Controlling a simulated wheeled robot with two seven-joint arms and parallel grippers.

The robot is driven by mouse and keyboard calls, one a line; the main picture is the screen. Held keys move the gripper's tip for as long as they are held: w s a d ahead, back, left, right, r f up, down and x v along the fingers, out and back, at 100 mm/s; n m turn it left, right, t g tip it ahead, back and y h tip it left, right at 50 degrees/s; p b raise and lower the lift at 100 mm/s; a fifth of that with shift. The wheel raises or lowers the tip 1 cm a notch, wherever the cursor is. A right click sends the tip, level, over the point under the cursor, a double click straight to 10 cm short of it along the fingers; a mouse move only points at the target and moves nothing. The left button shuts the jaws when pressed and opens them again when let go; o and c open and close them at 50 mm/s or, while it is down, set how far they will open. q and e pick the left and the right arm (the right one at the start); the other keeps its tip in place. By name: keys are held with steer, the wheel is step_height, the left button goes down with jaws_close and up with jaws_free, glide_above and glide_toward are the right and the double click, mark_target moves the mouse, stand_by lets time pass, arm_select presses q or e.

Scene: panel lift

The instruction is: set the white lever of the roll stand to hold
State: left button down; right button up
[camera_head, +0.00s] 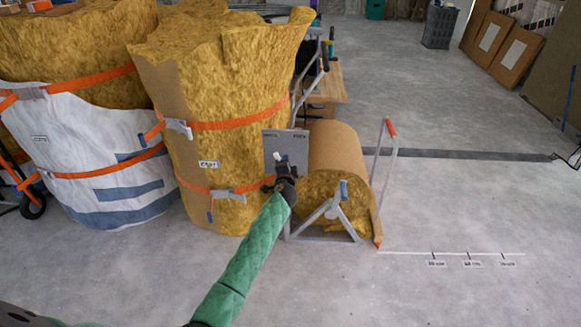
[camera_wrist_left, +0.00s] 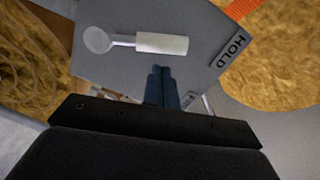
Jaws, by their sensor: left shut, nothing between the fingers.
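The grey lever panel (camera_head: 295,152) stands at the left of the roll stand (camera_head: 325,238), with small labels along its top. In the left wrist view the white lever handle (camera_wrist_left: 162,43) extends from a round pivot (camera_wrist_left: 98,39) and points toward the HOLD label (camera_wrist_left: 229,50). My left gripper (camera_head: 283,177) is at the panel's lower part, shut and empty. Its fingertips (camera_wrist_left: 162,70) show beside the handle with a small gap in the picture; I cannot tell the depth. My right gripper is not in view.
An insulation roll (camera_head: 337,150) lies in the stand, right of the panel. Tall strapped insulation bales (camera_head: 225,90) stand close on the left. A rail with an orange grip (camera_head: 391,128) rises at the right. The floor in front and right is clear, with distance marks.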

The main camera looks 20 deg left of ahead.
arm_select(q)
steer(key=shift+s+a+n+b, duration=0.15)
steer(key=shift+a+n+b, duration=0.15)
steer(key=shift+a+n, duration=0.4)
steer(key=shift+s+a+n+b, duration=0.15)
steer(key=shift+a+n+b, duration=0.2)
steer(key=shift+n, duration=0.65)
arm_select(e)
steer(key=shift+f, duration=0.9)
arm_select(q)
steer(key=shift+a, duration=0.1)
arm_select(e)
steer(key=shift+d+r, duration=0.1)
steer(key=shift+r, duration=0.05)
